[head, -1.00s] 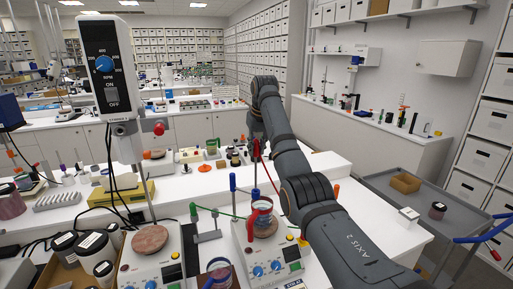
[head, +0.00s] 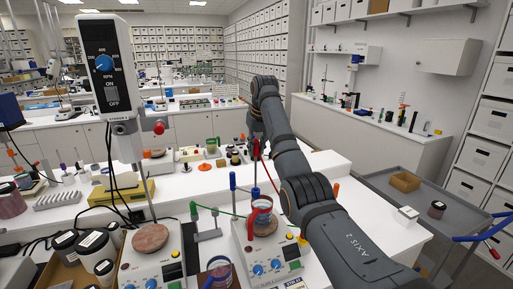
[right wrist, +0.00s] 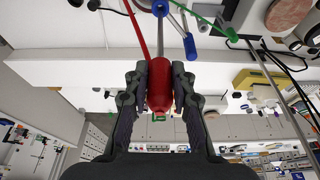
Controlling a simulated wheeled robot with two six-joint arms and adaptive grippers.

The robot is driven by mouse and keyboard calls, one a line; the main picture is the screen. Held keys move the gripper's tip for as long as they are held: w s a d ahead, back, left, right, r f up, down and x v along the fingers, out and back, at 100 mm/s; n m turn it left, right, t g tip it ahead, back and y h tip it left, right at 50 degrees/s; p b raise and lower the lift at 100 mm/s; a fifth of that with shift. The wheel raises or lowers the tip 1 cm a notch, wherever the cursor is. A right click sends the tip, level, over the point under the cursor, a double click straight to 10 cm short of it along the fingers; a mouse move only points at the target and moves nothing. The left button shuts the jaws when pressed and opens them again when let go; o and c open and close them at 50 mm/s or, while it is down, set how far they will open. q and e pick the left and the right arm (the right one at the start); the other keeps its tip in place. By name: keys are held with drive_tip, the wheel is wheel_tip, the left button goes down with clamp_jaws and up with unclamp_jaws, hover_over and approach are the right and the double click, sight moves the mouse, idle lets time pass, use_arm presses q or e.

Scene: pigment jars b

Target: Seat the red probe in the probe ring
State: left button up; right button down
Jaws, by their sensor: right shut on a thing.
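The red probe (right wrist: 160,88) is held by its red body between the fingers of my right gripper (right wrist: 160,92), which is shut on it. In the head view the red probe (head: 257,150) hangs roughly upright above the hotplate, and a red cable runs down from it. A small blue piece (head: 255,191) below it looks like the probe ring; its opening is too small to make out. The probe's tip is hard to tell from the ring there, so I cannot tell whether they touch. My left gripper is out of view.
A jar (head: 264,224) with red on it stands on the hotplate (head: 270,266) below the probe. A blue-topped rod (head: 232,182) rises just left. A tall stirrer (head: 104,65) and a second hotplate (head: 150,268) are further left.

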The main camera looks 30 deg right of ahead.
sight(257, 155)
drive_tip(key=shift+f+b, duration=2.8)
drive_tip(key=shift+f, duration=1.5)
drive_tip(key=shift+f+b, duration=1.5)
drive_tip(key=shift+f, duration=1.35)
drive_tip(key=c, duration=1.1)
unclamp_jaws()
drive_tip(key=shift+o, duration=0.2)
drive_tip(key=shift+r, duration=0.3)
wheel_tip(257, 155, up, 10)
drive_tip(key=shift+f, duration=0.25)
drive_tip(key=shift+f, duration=0.15)
